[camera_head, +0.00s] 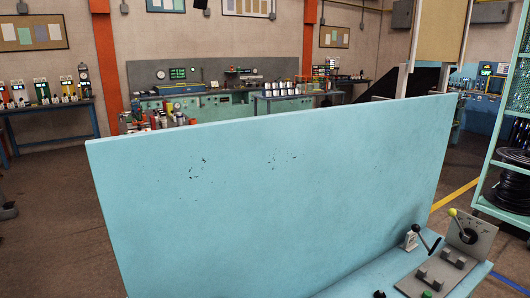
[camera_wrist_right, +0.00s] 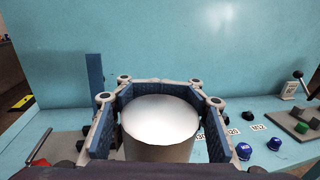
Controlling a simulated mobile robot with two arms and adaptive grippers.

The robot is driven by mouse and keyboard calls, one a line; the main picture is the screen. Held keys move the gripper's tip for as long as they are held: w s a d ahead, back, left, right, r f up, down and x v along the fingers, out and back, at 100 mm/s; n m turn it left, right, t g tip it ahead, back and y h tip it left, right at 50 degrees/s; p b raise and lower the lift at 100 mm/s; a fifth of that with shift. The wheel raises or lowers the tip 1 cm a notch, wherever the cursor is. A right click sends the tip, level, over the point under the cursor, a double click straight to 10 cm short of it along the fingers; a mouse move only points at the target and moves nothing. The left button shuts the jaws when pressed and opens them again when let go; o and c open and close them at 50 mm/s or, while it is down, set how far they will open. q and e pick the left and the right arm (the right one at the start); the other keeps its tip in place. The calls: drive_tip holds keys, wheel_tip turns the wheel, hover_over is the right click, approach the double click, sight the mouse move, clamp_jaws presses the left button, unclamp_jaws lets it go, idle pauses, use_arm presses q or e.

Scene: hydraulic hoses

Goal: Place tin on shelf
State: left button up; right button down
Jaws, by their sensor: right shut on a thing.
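The tin (camera_wrist_right: 160,125) has a pale, flat top and a grey-brown side. In the right wrist view it sits upright between the blue-padded fingers of my right gripper (camera_wrist_right: 160,100), which is shut on it. Its lower part is cut off or hidden, so I cannot tell what is beneath it. My right gripper does not show in the head view, and my left gripper is in neither view. A green rack with shelves (camera_head: 487,203) stands at the right edge of the head view, with black coiled hose on it.
A tall light-blue panel (camera_head: 270,190) fills the middle of the head view. A ledge at its foot carries a grey lever box (camera_head: 448,268). In the right wrist view, blue knobs (camera_wrist_right: 244,151) and labels lie right of the tin. Workbenches stand far behind.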

drive_tip(key=s+d+m+h, duration=0.1)
drive_tip(key=s+d+h, duration=0.1)
drive_tip(key=s+d+m+t+h, duration=0.1)
drive_tip(key=s+d+m+h, duration=0.1)
drive_tip(key=shift+s+f+h, duration=0.1)
drive_tip(key=shift+s+h, duration=0.2)
drive_tip(key=shift+h, duration=0.1)
drive_tip(key=shift+s+d+m+h, duration=0.35)
drive_tip(key=shift+d+m+h, duration=0.05)
drive_tip(key=shift+d+h, duration=0.15)
drive_tip(key=w+d+r+p, duration=0.1)
drive_tip(key=w+r+p, duration=0.3)
drive_tip(key=w, duration=0.6)
drive_tip(key=w+d+r+p, duration=0.1)
drive_tip(key=w+r+p, duration=0.3)
drive_tip(key=w, duration=0.7)
drive_tip(key=shift+m+h, duration=0.3)
drive_tip(key=shift+h, duration=0.15)
drive_tip(key=shift+s+f+b, duration=0.1)
drive_tip(key=shift+f+b, duration=4.55)
drive_tip(key=shift+f, duration=5.5)
